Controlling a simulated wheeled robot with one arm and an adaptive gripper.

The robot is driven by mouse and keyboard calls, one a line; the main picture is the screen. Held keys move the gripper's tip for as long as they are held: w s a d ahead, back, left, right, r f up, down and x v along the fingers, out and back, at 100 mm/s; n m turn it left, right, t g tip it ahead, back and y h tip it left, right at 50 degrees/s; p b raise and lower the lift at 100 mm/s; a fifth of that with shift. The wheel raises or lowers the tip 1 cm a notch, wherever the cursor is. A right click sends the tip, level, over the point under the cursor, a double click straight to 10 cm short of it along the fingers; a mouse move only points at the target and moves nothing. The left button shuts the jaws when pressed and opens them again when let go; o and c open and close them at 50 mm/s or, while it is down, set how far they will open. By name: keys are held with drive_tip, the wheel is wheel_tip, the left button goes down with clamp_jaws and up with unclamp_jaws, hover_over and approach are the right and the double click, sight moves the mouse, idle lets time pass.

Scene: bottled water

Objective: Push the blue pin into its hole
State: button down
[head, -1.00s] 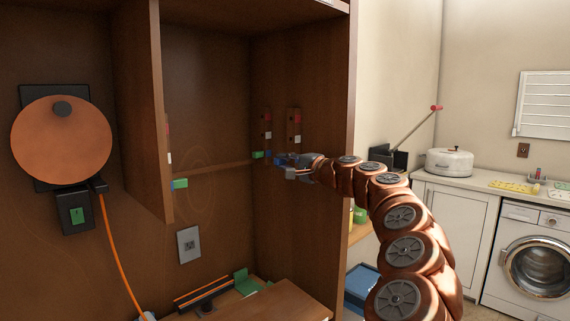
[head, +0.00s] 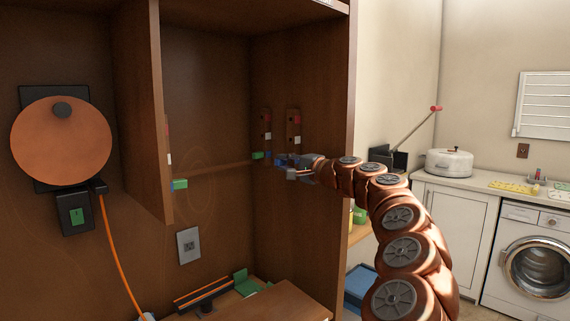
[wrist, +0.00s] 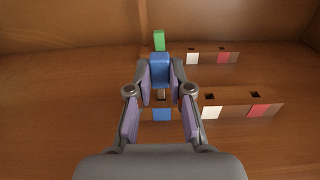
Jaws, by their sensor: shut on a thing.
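The blue pin (wrist: 160,70) is held between the two fingertips of my gripper (wrist: 160,78) in the wrist view. It stands in line with the blue mark (wrist: 162,114) on the near wooden strip (wrist: 240,97). The hole at that mark is hidden by the pin and fingers, and I cannot tell how far the pin is in. In the head view my gripper (head: 293,168) is at the right cabinet wall, at the lower end of the strip (head: 293,130); the pin is small and partly covered there.
A second strip with white and red marks (wrist: 223,56) lies beyond, with a green pin (wrist: 159,40) at its blue end. The white and red holes of the near strip are empty. The cabinet divider (head: 140,110) stands to the left, with open room between.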

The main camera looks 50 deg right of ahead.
drive_tip(key=shift+d+p, duration=0.35)
drive_tip(key=shift+d, duration=0.6)
drive_tip(key=c, duration=1)
unclamp_jaws()
drive_tip(key=shift+s, duration=0.15)
drive_tip(key=s, duration=1.2)
drive_tip(key=shift+a, duration=0.2)
drive_tip(key=shift+w, duration=0.1)
drive_tip(key=shift+c, duration=0.3)
